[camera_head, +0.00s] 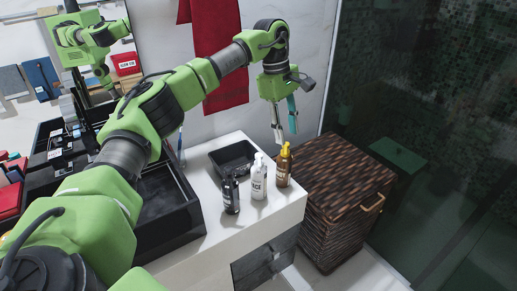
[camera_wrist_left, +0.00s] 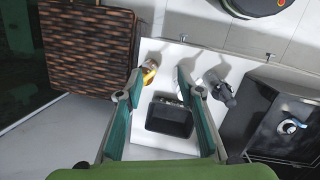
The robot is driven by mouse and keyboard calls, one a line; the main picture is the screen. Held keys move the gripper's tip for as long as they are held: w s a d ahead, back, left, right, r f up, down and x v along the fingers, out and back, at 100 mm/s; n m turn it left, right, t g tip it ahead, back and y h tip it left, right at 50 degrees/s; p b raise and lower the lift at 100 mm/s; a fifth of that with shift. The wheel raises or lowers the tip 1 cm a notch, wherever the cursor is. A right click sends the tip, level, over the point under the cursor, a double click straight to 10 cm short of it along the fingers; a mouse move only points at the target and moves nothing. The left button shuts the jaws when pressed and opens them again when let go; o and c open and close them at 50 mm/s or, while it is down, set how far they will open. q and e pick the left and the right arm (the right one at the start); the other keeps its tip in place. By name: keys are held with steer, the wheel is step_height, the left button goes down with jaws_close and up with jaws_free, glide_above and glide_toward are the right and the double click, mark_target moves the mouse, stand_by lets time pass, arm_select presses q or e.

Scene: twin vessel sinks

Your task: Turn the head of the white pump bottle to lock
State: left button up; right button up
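The white pump bottle (camera_head: 259,183) stands upright on the white counter in the head view, between a dark bottle (camera_head: 231,195) and an amber bottle (camera_head: 283,170). In the left wrist view I cannot clearly make it out; a finger may hide it. The amber bottle (camera_wrist_left: 149,74) and dark bottle (camera_wrist_left: 223,93) show there, partly covered by my fingers. My left gripper (camera_head: 285,138) points down, open and empty, appearing above and slightly right of the bottles. Its two fingers are spread in the left wrist view (camera_wrist_left: 158,84). My right gripper is not in view.
A black tray (camera_head: 233,157) lies on the counter (camera_head: 270,212) behind the bottles. A dark vessel sink (camera_head: 168,215) is to the left. A woven hamper (camera_head: 340,190) stands to the right, by a dark glass panel (camera_head: 430,120). A red towel (camera_head: 216,45) hangs behind my arm.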

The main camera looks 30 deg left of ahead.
mark_target(258, 154)
arm_select(q)
steer(key=s+a+r+y, duration=0.2)
steer(key=s+a+r, duration=0.1)
steer(key=a+r, duration=0.3)
steer(key=shift+g, duration=0.3)
steer(key=f, duration=0.5)
steer(key=a+f+p, duration=0.1)
steer(key=f, duration=0.8)
steer(key=shift+w+a+f+p, duration=0.2)
steer(key=shift+f+p, duration=0.2)
